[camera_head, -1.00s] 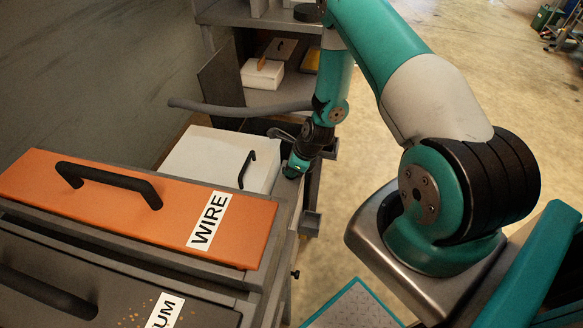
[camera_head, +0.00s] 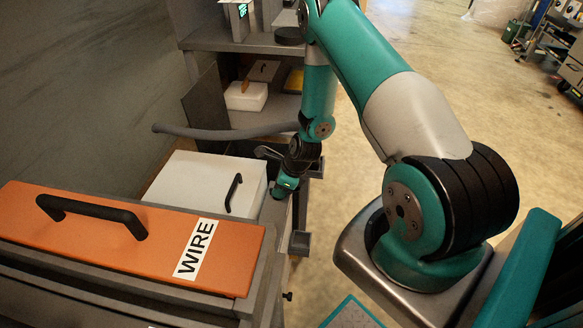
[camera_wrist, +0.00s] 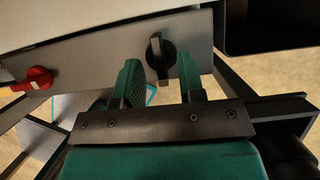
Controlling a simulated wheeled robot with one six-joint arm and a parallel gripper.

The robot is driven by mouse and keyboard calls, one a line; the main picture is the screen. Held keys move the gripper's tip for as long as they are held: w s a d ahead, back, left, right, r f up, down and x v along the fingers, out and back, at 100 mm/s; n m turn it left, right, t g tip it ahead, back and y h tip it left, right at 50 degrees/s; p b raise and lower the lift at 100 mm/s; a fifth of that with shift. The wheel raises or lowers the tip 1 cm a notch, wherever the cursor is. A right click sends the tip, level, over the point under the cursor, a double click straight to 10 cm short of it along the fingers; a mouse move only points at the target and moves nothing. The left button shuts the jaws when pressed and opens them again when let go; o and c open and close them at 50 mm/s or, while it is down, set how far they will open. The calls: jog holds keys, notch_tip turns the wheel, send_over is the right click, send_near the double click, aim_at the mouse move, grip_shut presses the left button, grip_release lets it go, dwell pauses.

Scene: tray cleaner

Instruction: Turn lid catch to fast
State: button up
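In the wrist view a black turning catch (camera_wrist: 158,56) sits on a grey metal panel (camera_wrist: 95,58), its grip roughly upright in the picture. A red catch (camera_wrist: 32,80) is on the same panel at the left, its grip lying nearly sideways. My gripper (camera_wrist: 161,66) is open, with one teal finger on each side of the black catch. A gap shows on both sides; whether the fingertips reach past the grip is hard to tell. In the head view my gripper (camera_head: 283,186) is by the right side of a white lid (camera_head: 190,180); the catches are hidden there.
An orange lid (camera_head: 100,230) with a black handle and a WIRE label is in front of the white lid. A grey hose (camera_head: 220,132) runs behind it. Shelves (camera_head: 225,45) stand at the back. Open floor (camera_head: 400,50) lies to the right.

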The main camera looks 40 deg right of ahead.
jog(key=p+v, duration=0.1)
jog(key=v, duration=1.4)
jog(key=shift+s+r, duration=0.15)
jog(key=shift+r, duration=0.2)
jog(key=shift+d, duration=0.1)
jog(key=a+r+n+g+y+p, duration=0.15)
jog(key=a+r+n+p, duration=0.35)
jog(key=a+r+n, duration=1.2)
jog(key=s+a+r+n+g+p, duration=0.1)
jog(key=s+a+r+n, duration=0.3)
jog(key=s+r+n, duration=0.4)
jog(key=s+a+r+n+g+p, duration=0.1)
jog(key=s+a+r+n+p, duration=0.1)
jog(key=s+a+r+n, duration=0.3)
jog(key=s+r+n, duration=0.3)
jog(key=r+n, duration=0.1)
jog(key=n, duration=0.1)
jog(key=shift+s+r+n, duration=0.2)
jog(key=shift+s+n, duration=0.15)
jog(key=shift+n, duration=0.05)
